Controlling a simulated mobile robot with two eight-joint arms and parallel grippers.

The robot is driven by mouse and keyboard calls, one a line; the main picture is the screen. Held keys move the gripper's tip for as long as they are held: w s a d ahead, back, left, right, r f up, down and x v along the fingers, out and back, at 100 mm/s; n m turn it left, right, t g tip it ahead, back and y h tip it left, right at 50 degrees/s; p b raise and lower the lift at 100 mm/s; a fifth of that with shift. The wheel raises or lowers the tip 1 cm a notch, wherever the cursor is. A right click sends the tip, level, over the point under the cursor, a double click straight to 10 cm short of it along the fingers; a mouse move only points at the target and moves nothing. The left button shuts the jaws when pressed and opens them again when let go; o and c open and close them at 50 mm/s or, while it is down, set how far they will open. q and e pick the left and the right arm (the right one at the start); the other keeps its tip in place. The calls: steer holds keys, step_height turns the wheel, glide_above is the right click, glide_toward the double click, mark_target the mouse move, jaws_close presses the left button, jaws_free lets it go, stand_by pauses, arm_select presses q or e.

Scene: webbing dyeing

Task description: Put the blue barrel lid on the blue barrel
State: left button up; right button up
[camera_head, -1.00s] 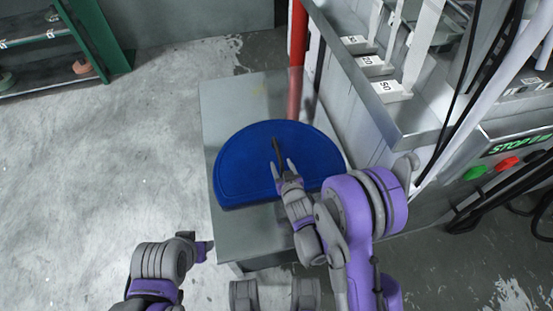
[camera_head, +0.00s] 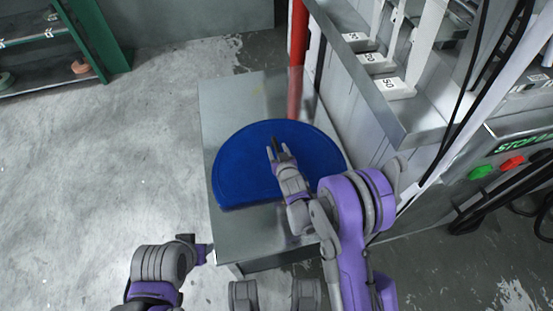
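The blue barrel lid (camera_head: 240,170) lies flat on a grey table (camera_head: 228,105), showing as a wide blue shape with a straight near edge. A small dark handle (camera_head: 276,143) stands near its middle. My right gripper (camera_head: 278,149) is over the lid with its fingers apart, one on each side of the handle. I cannot tell whether the fingers touch it. My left gripper (camera_head: 203,251) is low beside the table's near left corner, away from the lid; its fingers do not show clearly. The blue barrel is not in view.
A red post (camera_head: 297,60) stands at the table's far edge. A grey machine with a control panel (camera_head: 510,160) closes off the right side. A green-framed shelf (camera_head: 95,40) is at the far left. The concrete floor (camera_head: 110,150) left of the table is clear.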

jaws_close()
stand_by(1.2)
